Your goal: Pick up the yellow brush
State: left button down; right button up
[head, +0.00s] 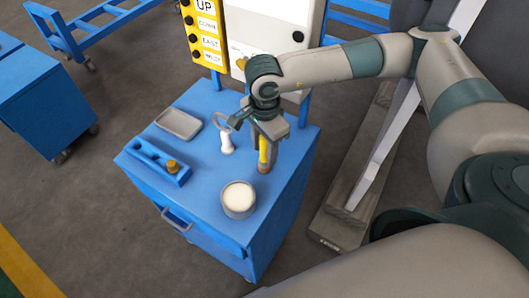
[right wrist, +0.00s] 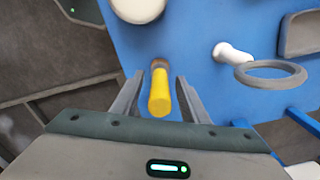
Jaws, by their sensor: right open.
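The yellow brush (head: 263,152) stands about upright on the blue cart top, with its yellow handle up and its brown end low. In the right wrist view the yellow handle (right wrist: 159,96) points toward the camera. My right gripper (head: 269,146) is above the cart at the brush. In the right wrist view its two open fingers (right wrist: 158,86) lie on either side of the handle, with gaps visible on both sides. The fingers partly hide the brush in the head view. My left gripper is not in view.
The blue cart (head: 215,103) also carries a white-handled ring tool (head: 227,141) close left of the brush, a round pot with white contents (head: 238,197) in front, a grey tray (head: 178,124) and a blue holder (head: 147,161). A yellow-and-white panel (head: 207,42) stands behind.

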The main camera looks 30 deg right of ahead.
jog(key=shift+f, duration=0.25)
grip_shut()
jog(key=shift+r, duration=0.1)
dwell(0.3)
jog(key=shift+r+b, duration=0.4)
jog(key=shift+r, duration=0.2)
notch_tip(320, 180, up, 7)
jog(key=b, duration=0.2)
jog(key=shift+r+b, duration=0.2)
jog(key=shift+b, duration=0.15)
jog(key=shift+r, duration=0.65)
